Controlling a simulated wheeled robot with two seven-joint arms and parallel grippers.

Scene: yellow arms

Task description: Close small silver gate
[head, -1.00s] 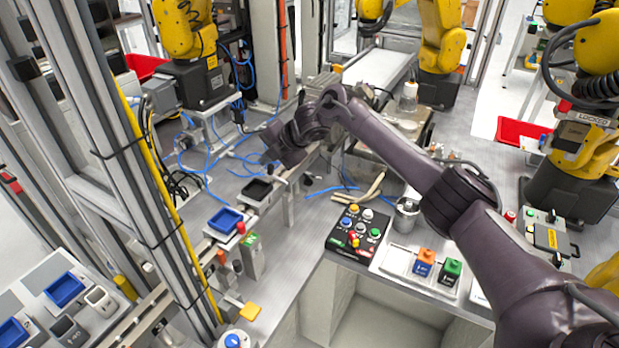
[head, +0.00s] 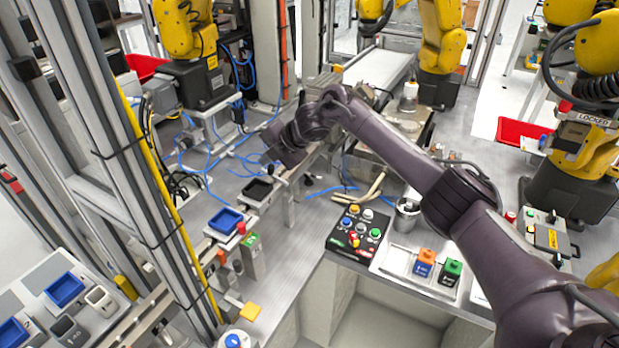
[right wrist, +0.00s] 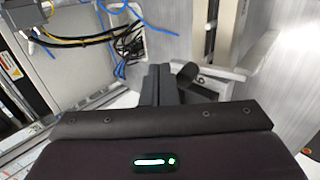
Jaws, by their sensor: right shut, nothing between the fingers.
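My right gripper (head: 270,156) reaches down-left over the narrow conveyor line in the head view. In the right wrist view its two dark fingers (right wrist: 160,86) are together and empty. A small silver bar (right wrist: 226,73), perhaps the gate, lies just right of the fingertips in the wrist view. A dark rounded piece (right wrist: 188,74) sits between it and the fingers. I cannot tell whether the fingers touch either one. In the head view the gripper and arm cover part of this spot, and I cannot make out whether the gate is open or shut. My left gripper is not in view.
A black tray (head: 258,189) and a blue tray (head: 225,220) sit on the line below the gripper. Blue cables (head: 205,158) lie loose on the bench to the left. A button panel (head: 357,230) and yellow robot arms (head: 182,28) stand around. Bare bench shows at centre.

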